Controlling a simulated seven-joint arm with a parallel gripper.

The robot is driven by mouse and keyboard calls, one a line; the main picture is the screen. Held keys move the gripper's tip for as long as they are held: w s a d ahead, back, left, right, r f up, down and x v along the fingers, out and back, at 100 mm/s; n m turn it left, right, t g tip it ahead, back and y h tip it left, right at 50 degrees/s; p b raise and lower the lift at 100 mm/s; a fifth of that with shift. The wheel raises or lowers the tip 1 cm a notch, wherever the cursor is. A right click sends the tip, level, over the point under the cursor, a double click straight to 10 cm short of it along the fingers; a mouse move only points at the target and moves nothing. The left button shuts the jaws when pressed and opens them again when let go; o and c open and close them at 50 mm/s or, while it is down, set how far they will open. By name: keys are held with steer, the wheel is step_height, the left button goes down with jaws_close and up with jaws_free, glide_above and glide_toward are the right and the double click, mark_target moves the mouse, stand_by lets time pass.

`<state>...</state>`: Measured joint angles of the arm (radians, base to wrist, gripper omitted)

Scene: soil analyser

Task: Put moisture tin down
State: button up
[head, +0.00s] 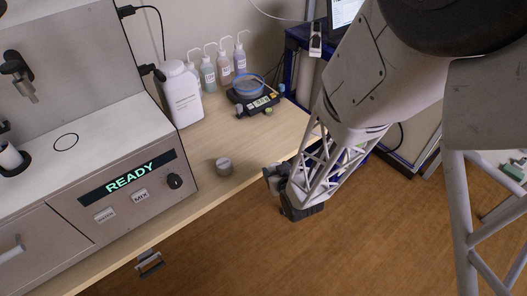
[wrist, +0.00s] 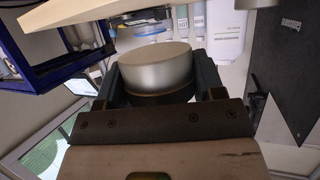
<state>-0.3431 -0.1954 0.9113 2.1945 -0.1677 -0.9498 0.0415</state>
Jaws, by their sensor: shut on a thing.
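My gripper (head: 272,180) is beside the front edge of the wooden bench in the head view. In the wrist view, my gripper (wrist: 157,82) is shut on a round metallic grey moisture tin (wrist: 156,66), with one dark finger on each side.
The analyser (head: 140,180) with a lit READY display fills the left.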

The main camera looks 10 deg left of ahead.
stand_by(0.3)
glide_above(263, 151)
steer(key=s, duration=0.2)
steer(key=shift+w+d+f, duration=0.25)
steer(key=shift+d+f, duration=0.1)
steer(key=shift+f, duration=0.3)
steer(key=shift+w+a+f, duration=0.1)
steer(key=shift+w+a, duration=0.15)
steer(key=shift+w, duration=0.3)
steer(key=shift+w+a+f, duration=0.1)
steer(key=shift+w+f, duration=0.05)
steer(key=shift+w, duration=0.15)
steer(key=shift+f, duration=1.4)
steer(key=shift+f, duration=0.2)
steer(key=o, duration=0.9)
steer(key=shift+o, duration=0.2)
